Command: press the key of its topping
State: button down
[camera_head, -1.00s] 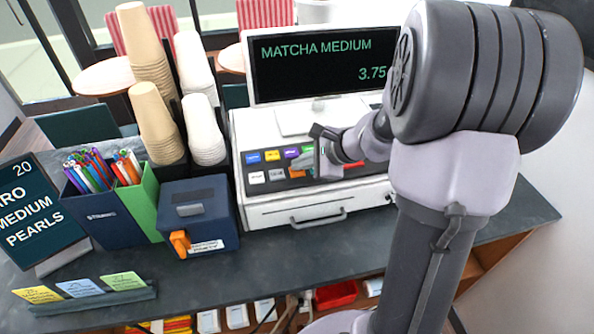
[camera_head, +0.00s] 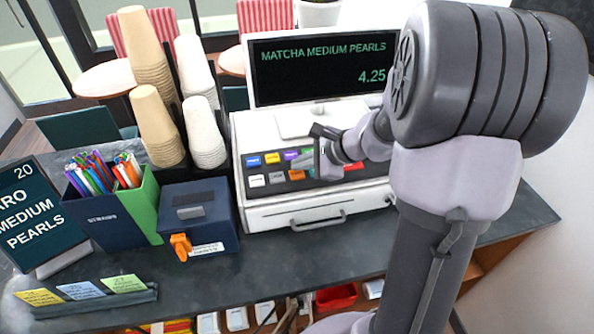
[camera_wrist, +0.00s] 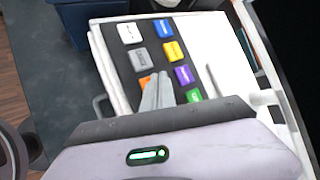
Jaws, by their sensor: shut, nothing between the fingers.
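The register (camera_head: 315,215) has a panel of coloured keys. Its display (camera_head: 325,65) reads "MATCHA MEDIUM PEARLS 4.25". The order sign (camera_head: 27,215) at the left, cut by the frame edge, reads "20", "ARO MEDIUM PEARLS". The key row with blue (camera_wrist: 163,28), yellow (camera_wrist: 174,51), purple (camera_wrist: 184,76) and green (camera_wrist: 194,96) lies beside a row with white (camera_wrist: 130,33), grey (camera_wrist: 143,59) and orange (camera_wrist: 144,84). My gripper (camera_wrist: 158,78) is shut and empty, its tips over the panel between orange and purple, partly covering orange. I cannot tell whether it touches. A red key (camera_head: 353,165) shows beside my gripper.
A dark blue box (camera_head: 198,215) with an orange tap and stacked cups (camera_head: 157,130) stand left of the register. Straw holders (camera_head: 110,205) and a card rack (camera_head: 95,300) are further left. The counter in front of the register is clear.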

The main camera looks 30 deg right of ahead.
aim_at(298, 176)
jog(key=shift+r, duration=0.2)
notch_tip(298, 176, up, 5)
jog(key=p, duration=0.4)
dwell(0.7)
jog(key=shift+a+b, duration=0.3)
jog(key=shift+b, duration=0.05)
jog(key=s+a+n+g+b, duration=0.2)
jog(key=s+a+n+b, duration=0.35)
jog(key=a, duration=0.45)
jog(key=s+a+f+n+b, duration=0.1)
jog(key=s+a+n+b, duration=0.1)
jog(key=s+n+b, duration=0.1)
jog(key=s+a+f+n+h+b, duration=0.1)
jog(key=s+a+f+n+b, duration=0.1)
jog(key=s+n, duration=0.3)
jog(key=s+a+f+n+h+b, duration=0.1)
jog(key=s+a+f+n+b, duration=0.1)
jog(key=s, duration=0.6)
jog(key=shift+s+a+n+b, duration=0.4)
jog(key=shift+a+n+b, duration=0.45)
jog(key=shift+a+n, duration=0.1)
